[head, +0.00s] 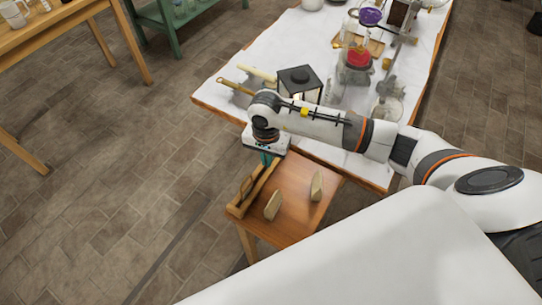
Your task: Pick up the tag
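My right gripper (266,158) points down over the back left of a small wooden side table (297,215). Its fingers are small and partly hidden by the wrist, with a teal patch at the tips, so I cannot tell if they are open or shut. Below it a wooden rack or tray (236,209) lies along the table's left edge. Two pale, flat, tag-like pieces stand on the table to the right of the rack, one nearer (273,205) and one further right (317,187). I cannot tell which thing is the tag. My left gripper is out of view.
A long white-topped table (225,99) behind holds a black lantern (300,79), a red-topped vessel (357,60), glassware and a purple item (370,17). A wooden table (50,32) and a green shelf (166,22) stand at upper left. The tiled floor at left is clear.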

